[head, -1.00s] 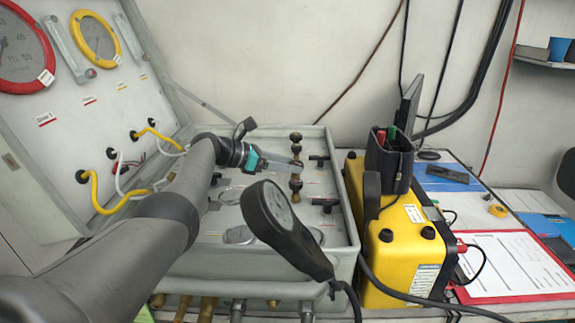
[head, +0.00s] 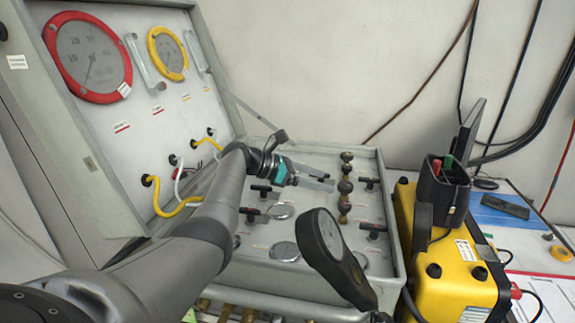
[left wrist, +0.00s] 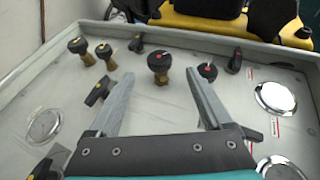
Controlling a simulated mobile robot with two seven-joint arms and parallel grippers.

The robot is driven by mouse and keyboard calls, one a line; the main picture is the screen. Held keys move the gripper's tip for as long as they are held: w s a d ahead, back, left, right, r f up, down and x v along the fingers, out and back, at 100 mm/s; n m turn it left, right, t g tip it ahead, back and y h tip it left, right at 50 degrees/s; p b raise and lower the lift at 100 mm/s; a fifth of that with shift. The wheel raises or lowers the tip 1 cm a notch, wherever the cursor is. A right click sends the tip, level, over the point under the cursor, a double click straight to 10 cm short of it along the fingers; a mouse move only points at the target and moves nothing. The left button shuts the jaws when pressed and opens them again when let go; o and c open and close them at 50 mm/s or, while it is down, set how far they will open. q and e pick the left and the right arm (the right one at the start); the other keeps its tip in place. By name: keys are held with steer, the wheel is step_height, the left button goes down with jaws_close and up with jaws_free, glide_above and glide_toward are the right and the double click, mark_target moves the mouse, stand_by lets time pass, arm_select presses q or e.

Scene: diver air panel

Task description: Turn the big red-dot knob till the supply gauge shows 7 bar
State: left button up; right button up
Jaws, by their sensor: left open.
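The big knob with a red dot (left wrist: 159,62) is dark, on a brass stem, in the left wrist view. It stands just beyond and between the fingertips of my open left gripper (left wrist: 160,78), apparently ungripped. In the head view my left gripper (head: 332,183) is just left of a row of dark knobs on brass stems (head: 345,187). The panel lid carries a large red-rimmed gauge (head: 93,57), its needle pointing down and slightly left, and a smaller yellow-rimmed gauge (head: 168,53). I cannot tell which is the supply gauge. My right gripper is out of view.
Smaller knobs (left wrist: 77,45) and a dark red-marked knob (left wrist: 207,72) stand close by the fingers. A dark round-faced device (head: 330,238) rises at the panel's front. A yellow case (head: 458,270) stands right of the panel. Yellow hoses (head: 160,205) loop at left.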

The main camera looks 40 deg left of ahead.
arm_select(q)
steer(key=p+v, duration=0.1)
steer(key=v, duration=0.8)
steer(key=shift+s+a, duration=0.2)
